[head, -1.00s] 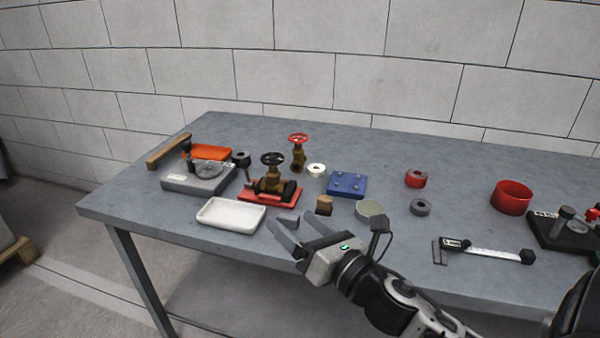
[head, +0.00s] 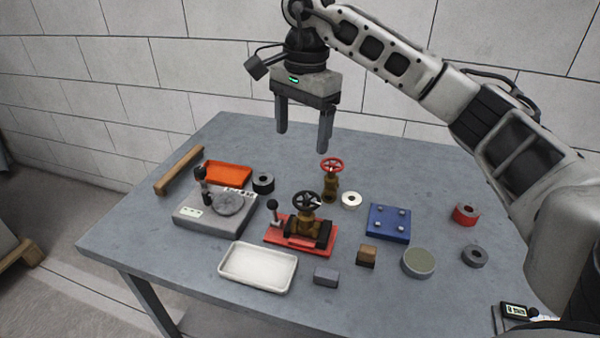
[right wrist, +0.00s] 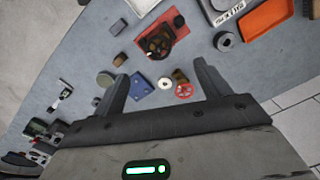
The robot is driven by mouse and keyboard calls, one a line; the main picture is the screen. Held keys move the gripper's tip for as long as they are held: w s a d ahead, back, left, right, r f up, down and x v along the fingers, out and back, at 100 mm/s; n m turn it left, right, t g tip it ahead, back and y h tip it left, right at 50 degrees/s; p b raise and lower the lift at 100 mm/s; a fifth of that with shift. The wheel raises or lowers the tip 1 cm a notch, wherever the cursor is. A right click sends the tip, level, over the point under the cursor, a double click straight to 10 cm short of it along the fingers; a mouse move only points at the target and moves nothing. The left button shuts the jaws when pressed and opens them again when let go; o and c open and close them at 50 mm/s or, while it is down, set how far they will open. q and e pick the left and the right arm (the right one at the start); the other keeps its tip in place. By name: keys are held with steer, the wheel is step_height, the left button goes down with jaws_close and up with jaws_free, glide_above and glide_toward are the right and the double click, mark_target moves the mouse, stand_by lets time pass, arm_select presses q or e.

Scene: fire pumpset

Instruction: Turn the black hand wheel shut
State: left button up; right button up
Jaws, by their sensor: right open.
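The black hand wheel (head: 307,203) tops a brass valve (head: 303,226) clamped on a red base (head: 272,232) near the table's middle. In the right wrist view the black hand wheel (right wrist: 160,43) is at the top, beyond the fingertips. My right gripper (head: 302,140) is open and empty, pointing down, raised above the back of the table. It is higher than the black wheel and behind it. Its two fingers also show in the right wrist view (right wrist: 158,80). My left gripper is not in view.
A brass valve with a red wheel (head: 331,166) stands just behind the black one. A white tray (head: 258,265), a grey block (head: 326,276), a wooden block (head: 366,256) and a blue plate (head: 389,222) lie around it. A grey device (head: 214,211) and orange tray (head: 227,173) are left.

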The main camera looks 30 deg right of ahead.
mark_target(307, 193)
steer(key=shift+h, duration=0.3)
steer(key=f, duration=0.5)
steer(key=d+f, duration=0.1)
steer(key=f, duration=0.9)
steer(key=shift+d, duration=0.15)
steer(key=shift+r, duration=0.1)
steer(key=c, duration=1)
